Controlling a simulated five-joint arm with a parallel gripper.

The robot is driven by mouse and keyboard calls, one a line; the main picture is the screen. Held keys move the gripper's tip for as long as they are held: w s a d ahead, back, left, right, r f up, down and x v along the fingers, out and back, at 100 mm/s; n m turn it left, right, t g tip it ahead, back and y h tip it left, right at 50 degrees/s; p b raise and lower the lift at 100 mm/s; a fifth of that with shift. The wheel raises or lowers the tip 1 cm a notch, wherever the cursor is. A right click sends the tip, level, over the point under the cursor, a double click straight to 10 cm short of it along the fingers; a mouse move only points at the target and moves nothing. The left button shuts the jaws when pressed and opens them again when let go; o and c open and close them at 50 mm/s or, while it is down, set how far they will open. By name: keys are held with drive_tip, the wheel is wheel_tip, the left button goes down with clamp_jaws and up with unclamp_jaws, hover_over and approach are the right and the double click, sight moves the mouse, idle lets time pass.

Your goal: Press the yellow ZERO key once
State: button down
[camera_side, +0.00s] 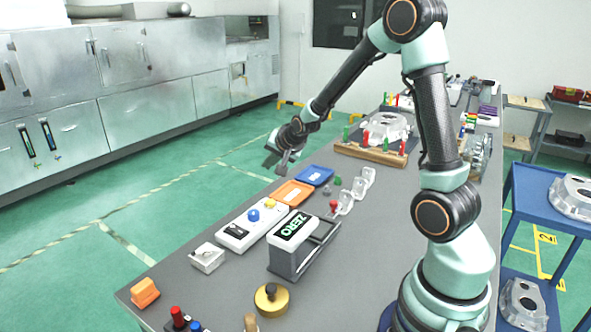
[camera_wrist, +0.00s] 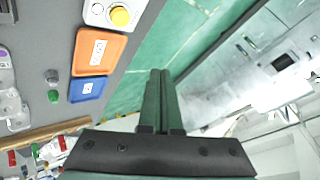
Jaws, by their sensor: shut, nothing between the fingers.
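The yellow key (camera_side: 270,204) is a round button on a white key box (camera_side: 238,236), beside a blue key (camera_side: 253,215). In the wrist view the yellow key (camera_wrist: 120,15) shows at the top left, on part of the white box (camera_wrist: 98,14).
An orange tray (camera_side: 304,187) and a blue tray (camera_side: 327,171) lie beyond the key box. Clear holders (camera_side: 345,202) stand right of them. The grey table (camera_side: 370,240) is bare in the middle.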

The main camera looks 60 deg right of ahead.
sight(272, 203)
drive_tip(key=shift+d+f, duration=0.1)
drive_tip(key=shift+d, duration=0.1)
drive_tip(key=shift+f, duration=4.45)
drive_tip(key=shift+f, duration=0.1)
drive_tip(key=shift+f, duration=0.3)
